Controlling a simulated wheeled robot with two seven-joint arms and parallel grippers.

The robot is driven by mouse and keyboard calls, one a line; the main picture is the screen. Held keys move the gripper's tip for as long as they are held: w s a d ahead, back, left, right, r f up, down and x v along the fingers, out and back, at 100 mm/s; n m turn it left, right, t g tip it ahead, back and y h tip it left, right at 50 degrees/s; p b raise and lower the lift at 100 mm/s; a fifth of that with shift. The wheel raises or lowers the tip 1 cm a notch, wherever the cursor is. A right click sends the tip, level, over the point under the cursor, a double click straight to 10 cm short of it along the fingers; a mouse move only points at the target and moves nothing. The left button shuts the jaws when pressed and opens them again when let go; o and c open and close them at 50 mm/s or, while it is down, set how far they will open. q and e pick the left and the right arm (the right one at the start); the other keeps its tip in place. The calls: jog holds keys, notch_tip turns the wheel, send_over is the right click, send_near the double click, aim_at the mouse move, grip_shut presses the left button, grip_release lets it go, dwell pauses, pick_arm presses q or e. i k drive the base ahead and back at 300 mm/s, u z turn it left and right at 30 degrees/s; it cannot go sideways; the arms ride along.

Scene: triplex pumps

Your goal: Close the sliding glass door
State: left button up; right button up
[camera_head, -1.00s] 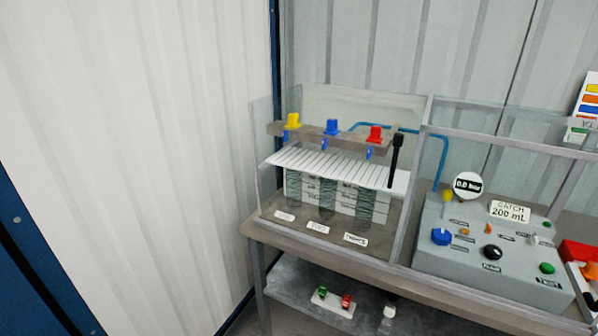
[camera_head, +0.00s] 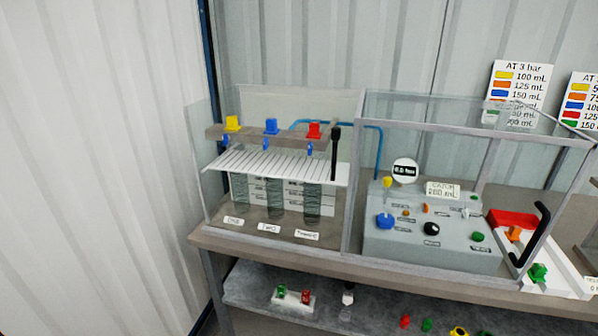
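A clear glass enclosure stands on a grey-brown bench, with a metal-framed glass section (camera_head: 470,133) on the right around a grey control box (camera_head: 430,240). One upright black handle (camera_head: 335,152) is near the middle post. A second, bent black handle (camera_head: 530,235) is at the right end of the framed section. The clear panes are hard to make out, so I cannot tell which one slides or how far it stands open. Neither of my grippers is in view.
Left in the enclosure, yellow (camera_head: 233,124), blue (camera_head: 271,126) and red (camera_head: 314,130) caps top a pump block. A white tray with a red block (camera_head: 512,219) sits at the right. Small coloured parts lie on the lower shelf (camera_head: 365,310). A corrugated wall (camera_head: 90,170) bounds the left.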

aim_at(592, 145)
jog(key=u, duration=1.4)
jog(key=k, duration=0.75)
jog(key=z, duration=1.25)
